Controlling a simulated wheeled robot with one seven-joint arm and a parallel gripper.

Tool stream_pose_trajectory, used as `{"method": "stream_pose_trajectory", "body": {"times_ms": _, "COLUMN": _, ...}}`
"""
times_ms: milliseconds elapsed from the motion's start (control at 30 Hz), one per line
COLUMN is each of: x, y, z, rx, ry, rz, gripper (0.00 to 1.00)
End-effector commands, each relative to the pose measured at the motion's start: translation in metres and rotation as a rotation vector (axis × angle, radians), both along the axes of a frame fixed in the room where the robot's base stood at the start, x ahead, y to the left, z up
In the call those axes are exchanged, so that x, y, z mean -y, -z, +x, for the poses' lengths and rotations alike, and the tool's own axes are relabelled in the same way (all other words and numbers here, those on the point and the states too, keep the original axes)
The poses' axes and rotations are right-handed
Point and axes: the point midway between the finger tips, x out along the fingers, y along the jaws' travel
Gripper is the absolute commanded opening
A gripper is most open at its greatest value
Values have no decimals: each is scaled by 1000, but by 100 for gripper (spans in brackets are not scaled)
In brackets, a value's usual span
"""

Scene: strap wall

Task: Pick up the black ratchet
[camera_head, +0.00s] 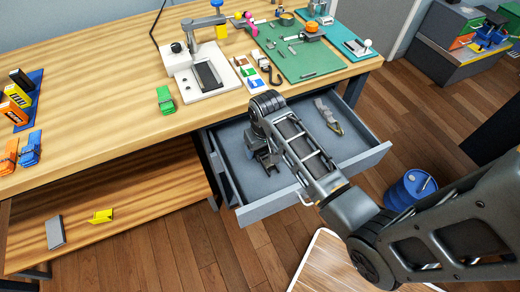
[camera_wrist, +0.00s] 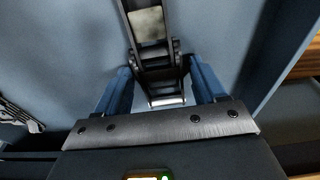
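A black ratchet (camera_wrist: 157,68) with a pale metal plate and a silver roller lies on the drawer floor in the wrist view. My gripper (camera_wrist: 162,92) points down at it, with one blue-grey finger on each side of its near end. Narrow gaps seem to show between the fingers and the ratchet, so the gripper looks open. In the head view my gripper (camera_head: 267,162) is inside the open grey drawer (camera_head: 350,165), in its left part. There my arm and gripper hide the ratchet, or I cannot tell it from the dark fingers.
A grey buckle-like piece (camera_head: 328,116) lies in the drawer to the right; its edge shows in the wrist view (camera_wrist: 18,115). The drawer walls stand close by. The wooden workbench (camera_head: 110,100) is behind and left. A blue drum (camera_head: 410,189) stands on the floor at right.

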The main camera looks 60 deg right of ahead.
Motion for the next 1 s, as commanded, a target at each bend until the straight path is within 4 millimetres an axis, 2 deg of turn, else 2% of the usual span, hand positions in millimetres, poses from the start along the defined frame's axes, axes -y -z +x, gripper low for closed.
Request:
{"method": "stream_pose_trajectory", "body": {"times_ms": 67, "x": 0, "y": 0, "z": 0, "rx": 0, "ry": 0, "rz": 0, "gripper": 62}}
{"method": "stream_pose_trajectory", "body": {"times_ms": 533, "x": 0, "y": 0, "z": 0, "rx": 0, "ry": 0, "rz": 0, "gripper": 17}}
{"method": "stream_pose_trajectory", "body": {"times_ms": 833, "x": 0, "y": -2, "z": 0, "rx": 1, "ry": 0, "rz": -1, "gripper": 15}}
{"method": "stream_pose_trajectory", "body": {"times_ms": 1000, "x": 0, "y": -13, "z": 1, "rx": 3, "ry": 0, "rz": -2, "gripper": 15}}
